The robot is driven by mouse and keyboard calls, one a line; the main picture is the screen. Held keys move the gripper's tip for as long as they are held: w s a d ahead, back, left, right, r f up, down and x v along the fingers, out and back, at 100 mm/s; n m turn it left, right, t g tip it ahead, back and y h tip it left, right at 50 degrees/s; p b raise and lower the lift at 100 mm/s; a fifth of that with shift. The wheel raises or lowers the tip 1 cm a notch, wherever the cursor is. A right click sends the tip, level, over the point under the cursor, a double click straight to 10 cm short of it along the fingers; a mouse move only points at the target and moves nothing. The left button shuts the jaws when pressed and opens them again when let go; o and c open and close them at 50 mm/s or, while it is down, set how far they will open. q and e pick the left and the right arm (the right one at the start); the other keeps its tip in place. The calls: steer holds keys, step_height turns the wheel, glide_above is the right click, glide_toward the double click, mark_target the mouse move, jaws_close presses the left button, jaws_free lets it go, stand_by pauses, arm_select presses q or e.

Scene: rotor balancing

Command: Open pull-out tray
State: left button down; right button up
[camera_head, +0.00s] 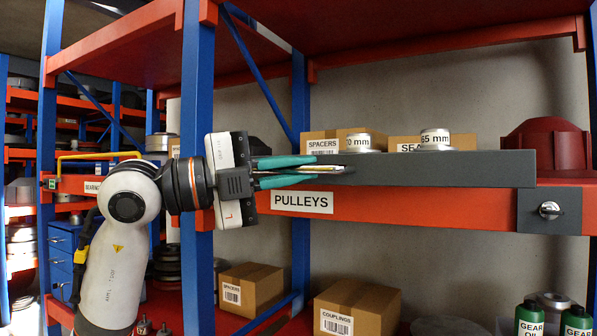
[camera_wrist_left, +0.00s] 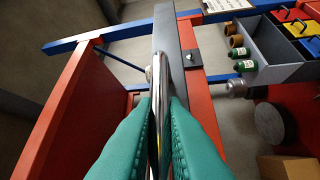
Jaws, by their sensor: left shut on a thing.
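The pull-out tray (camera_head: 460,168) is a dark grey box front on the red shelf beam marked PULLEYS. Its grey front also shows in the left wrist view (camera_wrist_left: 167,32). Silver pulleys labelled 70 mm (camera_head: 360,146) and 65 mm (camera_head: 435,142) show above its edge. A shiny metal handle (camera_wrist_left: 158,75) stands off the front. My left gripper (camera_head: 335,169) has its teal fingers shut on this handle; in the left wrist view the bar runs between the fingertips (camera_wrist_left: 160,103). A grey plate with a silver latch knob (camera_head: 549,210) is at the right. My right gripper is not in view.
A blue upright post (camera_head: 196,90) stands just behind my left wrist. Boxes, including one marked COUPLINGS (camera_head: 358,306), sit on the lower shelf. Green gear oil bottles (camera_head: 530,319) stand at the lower right. A red housing (camera_head: 547,140) sits beyond the tray.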

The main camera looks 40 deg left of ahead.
arm_select(q)
steer(key=shift+f, duration=0.1)
steer(key=c, duration=1.5)
jaws_free()
steer(key=shift+s+a+f, duration=0.1)
steer(key=shift+s+a, duration=0.1)
steer(key=shift+a, duration=0.05)
steer(key=b+v, duration=0.5)
steer(key=v, duration=0.6)
steer(key=shift+s+b, duration=0.2)
steer(key=shift+b, duration=0.1)
